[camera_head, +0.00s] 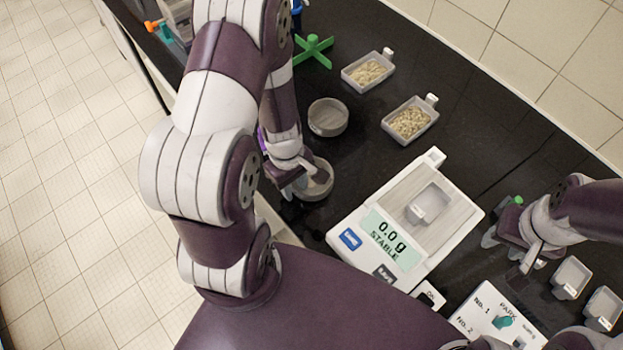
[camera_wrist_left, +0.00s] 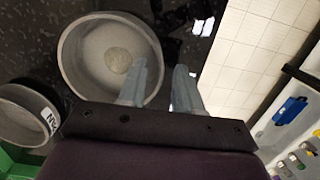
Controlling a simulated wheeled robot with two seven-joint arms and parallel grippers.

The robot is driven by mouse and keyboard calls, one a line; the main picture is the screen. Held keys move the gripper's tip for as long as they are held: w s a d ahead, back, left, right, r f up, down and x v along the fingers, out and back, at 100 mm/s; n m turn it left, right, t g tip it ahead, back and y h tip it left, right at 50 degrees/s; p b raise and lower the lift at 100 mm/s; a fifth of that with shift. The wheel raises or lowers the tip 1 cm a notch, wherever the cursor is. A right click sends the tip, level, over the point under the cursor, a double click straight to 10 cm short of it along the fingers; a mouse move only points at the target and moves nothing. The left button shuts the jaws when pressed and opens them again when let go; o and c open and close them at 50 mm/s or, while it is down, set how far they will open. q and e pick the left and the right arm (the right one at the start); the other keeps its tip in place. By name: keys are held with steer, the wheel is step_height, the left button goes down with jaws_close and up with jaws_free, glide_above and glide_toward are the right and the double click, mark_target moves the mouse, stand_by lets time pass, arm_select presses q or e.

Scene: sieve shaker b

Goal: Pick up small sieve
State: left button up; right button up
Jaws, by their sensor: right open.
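Two round grey sieves stand on the black bench. The nearer sieve (camera_head: 318,187) is beside my left gripper (camera_head: 292,186); it also shows large in the left wrist view (camera_wrist_left: 84,66), with a pale round patch inside. The other sieve (camera_head: 328,117) stands behind it and shows with a label at the left of the wrist view (camera_wrist_left: 25,118). In the wrist view my left gripper (camera_wrist_left: 162,88) has its fingers apart, one over the sieve's inside and one outside, around the rim. My right gripper (camera_head: 508,250) is open near the scale.
A white scale (camera_head: 350,212) reading 0.0 g carries a small tray (camera_head: 428,203). Two trays of grain (camera_head: 368,72) (camera_head: 409,122) and a green cross-shaped stand (camera_head: 314,50) are behind. Two empty trays (camera_head: 570,278) (camera_head: 603,308) and a control panel (camera_head: 490,310) are at the right.

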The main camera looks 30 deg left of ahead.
arm_select(q)
steer(key=shift+s, duration=0.1)
jaws_close()
